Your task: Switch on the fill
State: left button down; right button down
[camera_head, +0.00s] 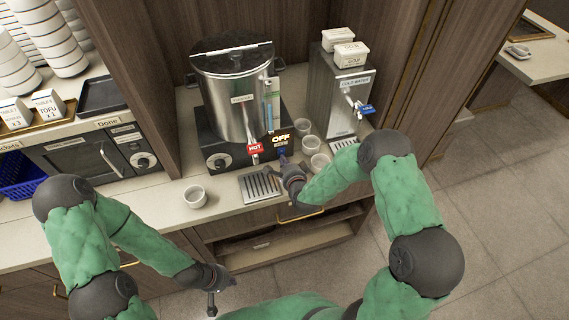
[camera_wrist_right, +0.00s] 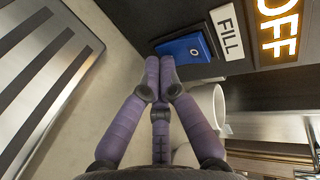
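The blue fill switch (camera_wrist_right: 186,48), marked with a white ring, sits on the dark front of the hot-water urn's base beside a white FILL label (camera_wrist_right: 227,32). A lit OFF sign (camera_wrist_right: 278,30) is next to the label; it also shows in the head view (camera_head: 281,138). My right gripper (camera_wrist_right: 166,66) is shut and empty, its purple fingertips together right by the switch's edge. I cannot tell whether they touch it. In the head view the right gripper (camera_head: 284,161) partly hides the switch. My left gripper (camera_head: 211,302) hangs low in front of the counter, away from the urn.
The steel urn (camera_head: 226,105) has a red HOT tap (camera_head: 255,148) above a drip tray (camera_head: 260,186). A cup (camera_head: 195,196) stands left of the tray. Several cups stand right of the urn, by the cold-water dispenser (camera_head: 346,95). A microwave (camera_head: 78,152) is at left.

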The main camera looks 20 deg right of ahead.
jog(key=shift+r, duration=0.25)
jog(key=shift+r+p, duration=0.4)
jog(key=shift+r, duration=0.25)
jog(key=shift+f, duration=0.1)
